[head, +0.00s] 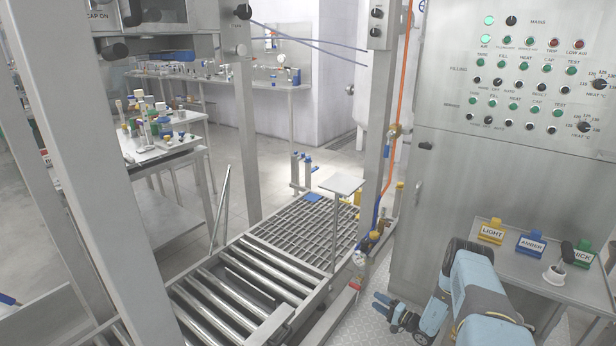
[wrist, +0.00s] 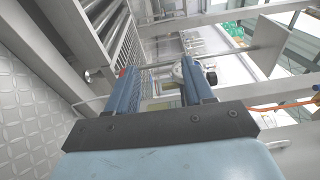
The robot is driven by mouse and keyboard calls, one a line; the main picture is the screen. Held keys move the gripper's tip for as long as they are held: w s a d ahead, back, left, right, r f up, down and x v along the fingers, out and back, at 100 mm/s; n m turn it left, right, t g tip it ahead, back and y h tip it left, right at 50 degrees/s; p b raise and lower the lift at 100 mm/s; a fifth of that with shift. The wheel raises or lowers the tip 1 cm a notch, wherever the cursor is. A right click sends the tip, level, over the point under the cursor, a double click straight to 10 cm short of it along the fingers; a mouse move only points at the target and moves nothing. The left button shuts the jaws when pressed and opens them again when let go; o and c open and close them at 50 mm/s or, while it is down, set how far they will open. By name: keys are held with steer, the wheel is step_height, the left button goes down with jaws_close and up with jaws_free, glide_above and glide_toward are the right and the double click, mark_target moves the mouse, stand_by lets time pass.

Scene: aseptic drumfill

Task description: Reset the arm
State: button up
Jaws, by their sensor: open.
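My blue arm shows at the lower right of the head view, in front of the control cabinet. My gripper (head: 388,308) points left toward the roller conveyor and is clear of it, above the patterned metal floor. In the wrist view my gripper (wrist: 157,80) has its two blue fingers apart, with nothing held between them. Beyond the fingers the wrist view shows a rounded metal fitting with a black knob (wrist: 210,77); I cannot tell its distance.
The roller conveyor (head: 236,282) and grating (head: 315,232) lie left of my arm. A post with a flat plate (head: 341,184) stands beside the grating. The control cabinet (head: 500,150) is behind my arm. A side table (head: 590,290) holds LIGHT, AMBER and a green labelled block.

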steer(key=w+a+r+n+g+y, duration=0.1)
steer(key=w+r+n+g, duration=0.1)
steer(key=r, duration=0.6)
steer(key=w+a+r+n+g+y, duration=0.1)
steer(key=w+a+r+g, duration=0.15)
steer(key=r, duration=0.55)
steer(key=s+a+r+n+g+h, duration=0.1)
steer(key=a+r+n+g, duration=0.15)
steer(key=r, duration=1.05)
steer(key=s+a+r+n+g+h, duration=0.15)
steer(key=r+g, duration=0.25)
steer(key=r, duration=0.9)
steer(key=s+a+r+n+g+h, duration=0.1)
steer(key=s+a+r+h, duration=0.15)
steer(key=s+r, duration=1.05)
steer(key=s+a+r+n+h, duration=0.15)
steer(key=s+r+h, duration=0.25)
steer(key=s+r, duration=0.85)
steer(key=s+d+r+t+h, duration=0.2)
steer(key=s+r+h, duration=0.1)
steer(key=s, duration=0.7)
steer(key=s+d+r+t+h, duration=0.3)
steer(key=s+r, duration=0.1)
steer(key=s, duration=0.6)
steer(key=shift+r, duration=0.2)
steer(key=shift+d+m, duration=0.1)
steer(key=shift+m, duration=0.15)
